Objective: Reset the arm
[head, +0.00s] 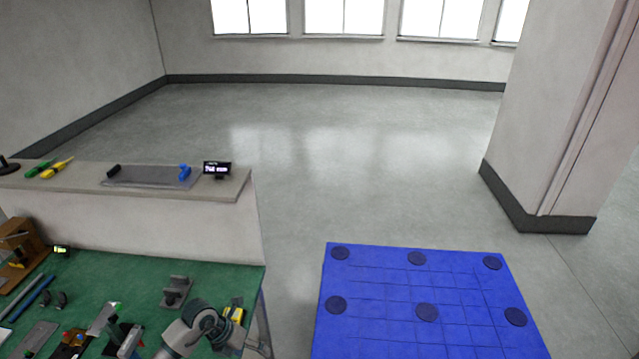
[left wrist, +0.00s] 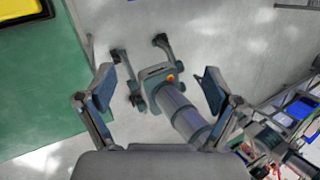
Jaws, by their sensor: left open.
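My left gripper (head: 212,328) shows at the bottom of the head view, in front of the green bench's right end. In the left wrist view its two fingers (left wrist: 160,88) stand wide apart. Nothing is held between them. No right gripper shows in the head view.
The green bench (head: 100,270) holds a grey bracket (head: 176,292), a yellow item (head: 235,312) and several tools. A ledge (head: 70,183) runs behind it. A blue platform (head: 385,285) with dark discs stands right. Grey floor (head: 330,150) lies open beyond; a pillar (head: 550,110) stands far right.

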